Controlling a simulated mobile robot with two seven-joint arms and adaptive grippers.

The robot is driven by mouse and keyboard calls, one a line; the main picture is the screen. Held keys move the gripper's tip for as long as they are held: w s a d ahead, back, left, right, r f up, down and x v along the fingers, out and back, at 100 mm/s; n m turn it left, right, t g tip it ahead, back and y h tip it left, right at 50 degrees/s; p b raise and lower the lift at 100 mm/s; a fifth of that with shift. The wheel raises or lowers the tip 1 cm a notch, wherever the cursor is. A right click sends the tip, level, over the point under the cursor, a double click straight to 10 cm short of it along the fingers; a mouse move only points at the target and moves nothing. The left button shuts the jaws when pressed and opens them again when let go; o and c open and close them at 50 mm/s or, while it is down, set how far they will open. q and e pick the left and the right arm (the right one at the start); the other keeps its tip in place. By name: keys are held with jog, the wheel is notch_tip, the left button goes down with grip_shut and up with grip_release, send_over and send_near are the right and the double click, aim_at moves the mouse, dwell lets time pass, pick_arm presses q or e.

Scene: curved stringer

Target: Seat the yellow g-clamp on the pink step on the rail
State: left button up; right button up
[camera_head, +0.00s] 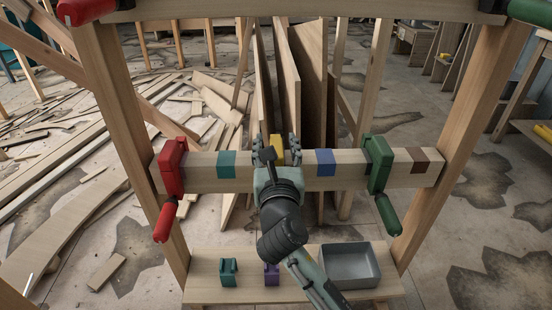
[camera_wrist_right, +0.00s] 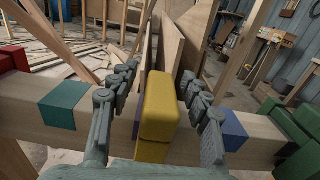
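The yellow g-clamp (camera_head: 277,147) is at the rail (camera_head: 345,166), between the fingers of my right gripper (camera_head: 281,142). In the right wrist view the yellow g-clamp (camera_wrist_right: 158,115) stands upright over the rail, with the fingers of my right gripper (camera_wrist_right: 160,78) on both sides. Gaps show between the fingers and the clamp, so the gripper looks open around it. Whether the clamp touches the rail is hidden. My left gripper is out of view.
A red clamp (camera_head: 171,168) and a green clamp (camera_head: 378,164) sit on the rail, with a brown step (camera_head: 419,160) at right. The lower shelf (camera_head: 203,284) holds a teal clamp (camera_head: 229,271), a purple clamp (camera_head: 271,274) and a grey tray (camera_head: 350,265). Wooden posts flank the rail.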

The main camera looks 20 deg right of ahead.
grip_shut()
jog(key=shift+r, duration=0.15)
dwell(0.4)
